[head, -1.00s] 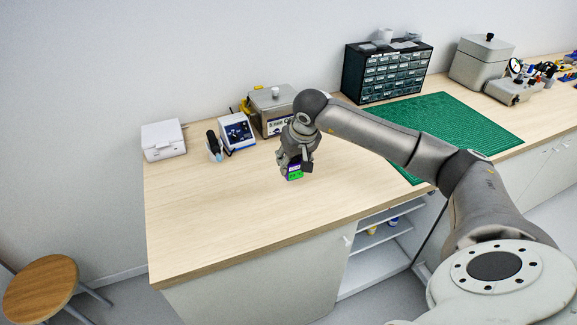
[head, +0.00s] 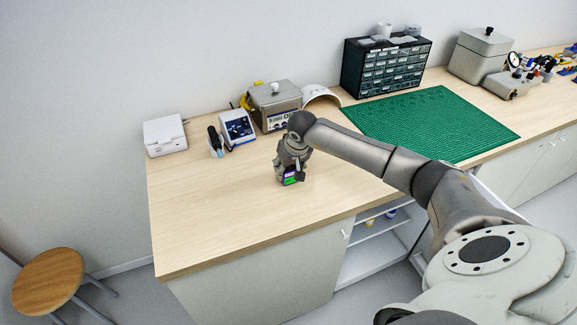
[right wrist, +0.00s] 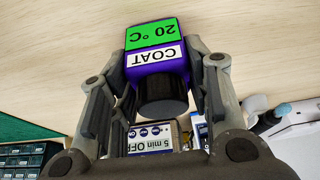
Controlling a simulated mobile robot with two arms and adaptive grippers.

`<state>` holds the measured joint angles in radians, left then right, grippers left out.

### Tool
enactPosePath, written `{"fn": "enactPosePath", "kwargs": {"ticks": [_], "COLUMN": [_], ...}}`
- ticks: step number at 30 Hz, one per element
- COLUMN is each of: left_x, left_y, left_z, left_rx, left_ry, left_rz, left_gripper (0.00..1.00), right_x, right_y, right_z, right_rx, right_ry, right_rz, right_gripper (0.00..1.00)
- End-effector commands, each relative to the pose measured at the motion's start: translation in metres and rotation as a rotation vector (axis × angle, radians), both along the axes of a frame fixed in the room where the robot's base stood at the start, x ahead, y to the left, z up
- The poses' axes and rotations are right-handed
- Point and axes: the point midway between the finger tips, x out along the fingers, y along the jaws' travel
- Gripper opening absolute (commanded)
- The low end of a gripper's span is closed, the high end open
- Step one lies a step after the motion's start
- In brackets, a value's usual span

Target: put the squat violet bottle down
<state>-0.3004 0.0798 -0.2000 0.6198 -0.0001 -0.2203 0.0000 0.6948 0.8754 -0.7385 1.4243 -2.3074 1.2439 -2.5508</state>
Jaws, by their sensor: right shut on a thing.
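The squat violet bottle (right wrist: 155,68) has a black cap, a white label reading COAT and a green label reading 20 °C. It shows in the right wrist view between the fingers of my right gripper (right wrist: 158,85), which is shut on it. In the head view the bottle (head: 290,181) shows as a small green and violet patch under my right gripper (head: 291,172), low over the wooden bench top (head: 215,225). I cannot tell whether its base touches the wood. My left gripper is not in view.
Behind the gripper stand a white box (head: 165,136), a blue-screened device (head: 237,129) and a metal bath (head: 273,104). A green mat (head: 430,125) and a dark drawer cabinet (head: 385,66) are to the right. Bare wood lies left and in front.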

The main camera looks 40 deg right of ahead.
Motion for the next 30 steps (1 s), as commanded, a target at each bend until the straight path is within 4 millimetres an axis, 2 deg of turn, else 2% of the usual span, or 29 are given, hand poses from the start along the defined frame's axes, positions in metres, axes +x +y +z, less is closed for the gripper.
{"fn": "enactPosePath", "kwargs": {"ticks": [3,4,9,21,23,30], "left_x": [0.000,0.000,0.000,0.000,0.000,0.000], "left_y": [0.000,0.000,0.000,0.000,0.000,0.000], "left_z": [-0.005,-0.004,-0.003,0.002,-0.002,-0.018], "left_rx": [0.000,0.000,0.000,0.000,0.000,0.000], "left_ry": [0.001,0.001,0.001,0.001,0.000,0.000], "left_rz": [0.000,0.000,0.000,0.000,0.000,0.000], "left_gripper": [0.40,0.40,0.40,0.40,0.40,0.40], "right_x": [0.000,0.000,0.000,0.000,-0.001,-0.016], "right_y": [0.000,0.000,0.000,0.000,0.000,0.003], "right_z": [-0.004,-0.003,-0.003,0.002,0.005,0.040], "right_rx": [0.000,0.000,0.000,0.000,-0.001,-0.003], "right_ry": [-0.002,0.000,0.000,0.000,-0.003,-0.005], "right_rz": [0.000,0.000,0.000,0.000,0.000,0.001], "right_gripper": [0.15,0.47,0.66,0.66,0.66,0.66]}}
